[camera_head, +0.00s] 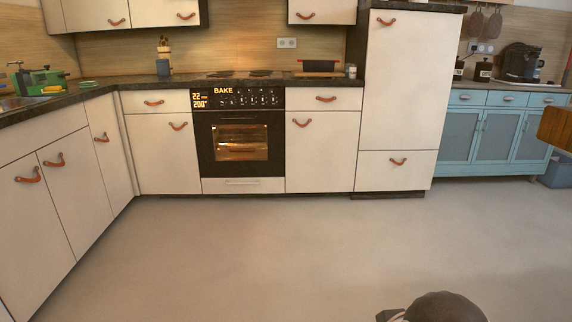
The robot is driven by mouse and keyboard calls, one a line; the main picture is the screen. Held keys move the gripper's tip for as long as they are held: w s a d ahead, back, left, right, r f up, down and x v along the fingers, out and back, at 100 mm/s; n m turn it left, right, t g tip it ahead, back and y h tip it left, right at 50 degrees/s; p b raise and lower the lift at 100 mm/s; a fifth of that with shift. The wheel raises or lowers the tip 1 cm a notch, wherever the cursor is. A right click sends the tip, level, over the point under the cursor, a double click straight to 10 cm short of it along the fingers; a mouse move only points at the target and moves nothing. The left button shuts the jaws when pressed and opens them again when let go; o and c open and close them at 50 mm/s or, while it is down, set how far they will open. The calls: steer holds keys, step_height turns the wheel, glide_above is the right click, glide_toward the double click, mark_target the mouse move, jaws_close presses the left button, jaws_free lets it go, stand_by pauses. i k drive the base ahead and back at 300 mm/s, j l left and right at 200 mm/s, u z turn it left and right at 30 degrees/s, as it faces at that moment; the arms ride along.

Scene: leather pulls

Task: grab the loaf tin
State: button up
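The oven (240,172) is built in below the hob, with its door shut. Its window is lit orange, and a brownish shape (240,148) shows behind the glass, too blurred to name. Its display reads BAKE, 22 and 200°. A dark long vessel with reddish ends (319,66) stands on the counter right of the hob. It may be the loaf tin, but I cannot tell for sure. A dark rounded part of mine shows at the bottom edge. My gripper's fingers do not show.
Cream cabinets with leather pulls line the left and back. A dark counter (130,82) carries a green device (40,79) at left and a utensil pot (163,66). A blue sideboard (497,138) stands at right; a wooden edge (556,128) juts in. The floor (260,255) is clear.

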mark_target(309, 66)
steer(key=i+u, duration=0.3)
steer(key=i, duration=1.5)
steer(key=i+j+z, duration=0.2)
steer(key=i+z, duration=0.25)
steer(key=i+j+z, duration=0.6)
steer(key=z, duration=0.25)
steer(key=i+j+z, duration=0.2)
steer(key=j+z, duration=0.2)
steer(key=j, duration=0.2)
